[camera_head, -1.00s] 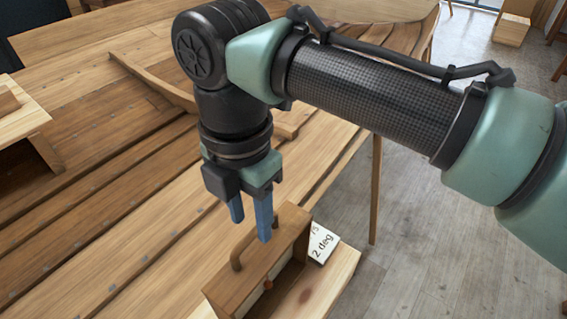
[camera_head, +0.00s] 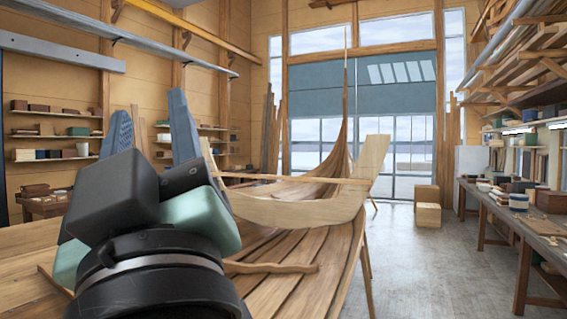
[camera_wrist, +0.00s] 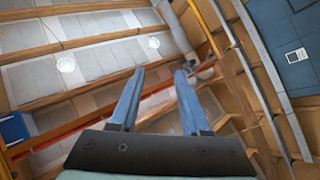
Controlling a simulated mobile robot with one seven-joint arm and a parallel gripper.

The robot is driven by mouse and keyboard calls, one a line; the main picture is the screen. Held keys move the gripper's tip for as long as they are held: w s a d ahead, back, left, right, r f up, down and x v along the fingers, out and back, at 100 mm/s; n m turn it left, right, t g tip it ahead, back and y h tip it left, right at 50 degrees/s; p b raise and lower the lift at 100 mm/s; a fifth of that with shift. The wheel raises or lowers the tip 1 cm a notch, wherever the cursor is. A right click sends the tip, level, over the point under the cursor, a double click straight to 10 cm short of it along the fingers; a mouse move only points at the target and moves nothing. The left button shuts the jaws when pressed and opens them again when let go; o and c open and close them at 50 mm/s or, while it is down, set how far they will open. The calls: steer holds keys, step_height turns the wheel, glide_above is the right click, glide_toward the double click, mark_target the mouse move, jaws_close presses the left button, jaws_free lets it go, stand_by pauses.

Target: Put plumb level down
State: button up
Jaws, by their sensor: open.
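The plumb level is in neither current view. My gripper (camera_head: 148,105) is at the lower left of the head view, pointing upward with its two blue fingers apart and nothing between them. In the wrist view my gripper (camera_wrist: 159,72) is also open and empty, facing the ceiling. The clinker hull (camera_head: 305,270) lies behind and to the right of my gripper, with its planks running toward the big window.
A pale wooden crosspiece (camera_head: 300,208) spans the hull. A long workbench (camera_head: 520,225) with boxes runs along the right wall. Wooden crates (camera_head: 428,214) stand on the floor near the window. The grey floor (camera_head: 420,270) between hull and workbench is clear.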

steer(key=s+d+f+m+t+h, duration=0.1)
steer(key=d+m+t+h, duration=0.4)
steer(key=d+m+h, duration=0.6)
steer(key=shift+s+d+f+m+t+h, duration=0.35)
steer(key=shift+s+d+h, duration=0.2)
steer(key=shift+d+h, duration=0.45)
steer(key=shift+r, duration=0.1)
